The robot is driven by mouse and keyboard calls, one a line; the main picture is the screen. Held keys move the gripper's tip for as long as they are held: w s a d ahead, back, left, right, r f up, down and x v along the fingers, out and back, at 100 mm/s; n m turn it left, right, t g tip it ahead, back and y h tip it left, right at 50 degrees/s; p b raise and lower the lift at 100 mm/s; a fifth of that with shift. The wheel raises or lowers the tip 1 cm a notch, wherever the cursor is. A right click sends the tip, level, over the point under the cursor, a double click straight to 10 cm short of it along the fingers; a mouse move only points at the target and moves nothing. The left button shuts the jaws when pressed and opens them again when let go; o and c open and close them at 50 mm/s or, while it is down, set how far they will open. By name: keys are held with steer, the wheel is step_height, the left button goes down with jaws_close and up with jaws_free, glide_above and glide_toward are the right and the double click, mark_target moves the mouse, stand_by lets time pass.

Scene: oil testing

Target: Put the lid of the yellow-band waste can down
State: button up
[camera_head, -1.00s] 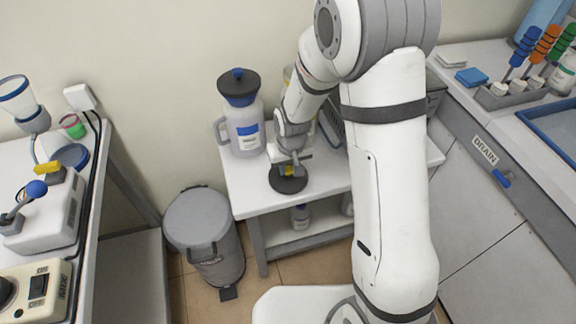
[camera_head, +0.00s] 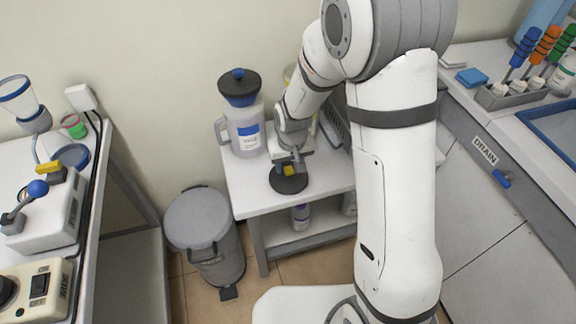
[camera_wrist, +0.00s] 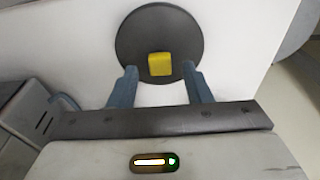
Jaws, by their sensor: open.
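The lid (camera_head: 289,181) is a dark round disc with a yellow knob (camera_head: 290,171). It lies on the white side table, near its front edge. In the wrist view the lid (camera_wrist: 160,40) is seen from above with its yellow knob (camera_wrist: 160,64) towards my fingers. My gripper (camera_head: 289,164) is over the lid. In the wrist view my gripper (camera_wrist: 159,76) is open, its two fingers apart on either side of the knob with gaps and not touching it.
A white jug with a blue-and-black top (camera_head: 244,125) stands on the side table (camera_head: 240,186), left of my gripper. A grey pedal bin (camera_head: 206,238) stands on the floor to the left. A bottle (camera_head: 300,216) is on the lower shelf.

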mark_target(291, 181)
step_height(291, 181, up, 10)
steer(key=s, duration=0.2)
steer(key=s+d+r+m, duration=0.1)
steer(key=s+d+r, duration=0.4)
steer(key=s+d, duration=0.2)
steer(key=s+d+r+m, duration=0.2)
steer(key=s+d+r, duration=0.3)
steer(key=s, duration=0.4)
steer(key=shift+s+d+t+p, duration=0.25)
steer(key=shift+d+t+p, duration=0.1)
steer(key=shift+d, duration=0.55)
steer(key=shift+r, duration=0.1)
steer(key=p+v, duration=0.2)
steer(key=v, duration=0.1)
steer(key=p+v, duration=0.1)
steer(key=p, duration=0.1)
steer(key=shift+w+r, duration=0.25)
steer(key=shift+w, duration=0.1)
steer(key=shift+c, duration=1)
